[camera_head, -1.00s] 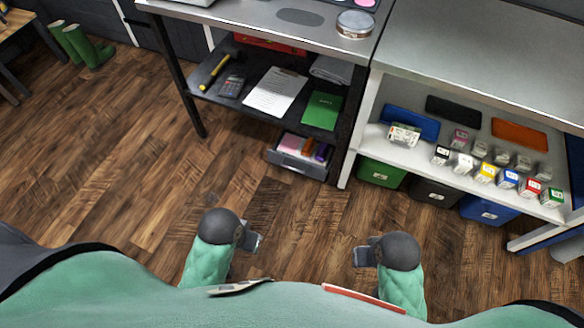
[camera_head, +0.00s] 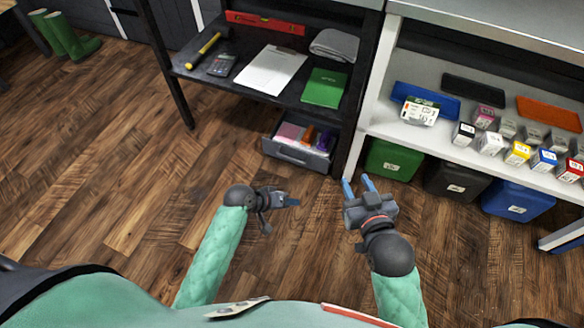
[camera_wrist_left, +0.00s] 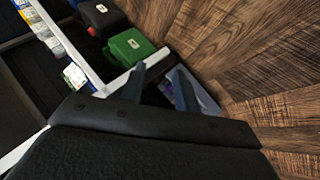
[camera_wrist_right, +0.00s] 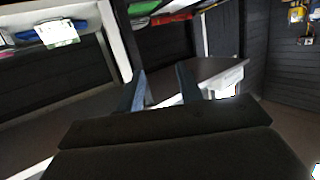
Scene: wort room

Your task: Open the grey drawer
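The grey drawer (camera_head: 290,153) sits low under the dark shelf unit in the head view. It stands partly pulled out, with pink, orange and purple items inside. In the left wrist view part of it (camera_wrist_left: 207,97) shows beyond the fingers, mostly hidden. My left gripper (camera_head: 291,200) is in front of and below the drawer, apart from it, with its fingers apart and empty in the wrist view. My right gripper (camera_head: 358,187) is open and empty, to the right of the drawer near the white shelf post. I cannot make out the drawer in the right wrist view.
The dark shelf (camera_head: 265,97) above the drawer holds a hammer, calculator, papers and a green book (camera_head: 324,88). The white post (camera_head: 366,118) stands right of the drawer, with green, black and blue bins beyond. The wooden floor in front is clear.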

